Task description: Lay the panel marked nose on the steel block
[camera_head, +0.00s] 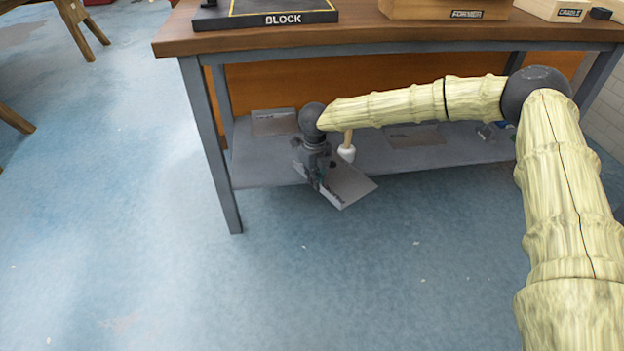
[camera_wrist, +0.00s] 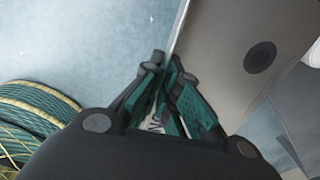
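A thin grey metal panel (camera_head: 350,185) sticks out past the front edge of the lower shelf, tilted, with its near corner over the floor. My gripper (camera_head: 320,180) is at its left edge and appears shut on it. In the wrist view the fingers (camera_wrist: 165,72) are close together at the edge of the panel (camera_wrist: 225,50), which has a dark round spot. I cannot read a nose mark on it. A dark board labelled BLOCK (camera_head: 265,18) lies on the bench top; the steel block itself is cut off by the top of the head view.
The lower shelf (camera_head: 450,152) holds another labelled sheet (camera_head: 273,122), a flat sheet (camera_head: 415,136) and a pale-headed mallet (camera_head: 347,152) close to my gripper. The bench top (camera_head: 350,33) overhangs the shelf. A wooden FORMER box (camera_head: 430,10) stands above.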

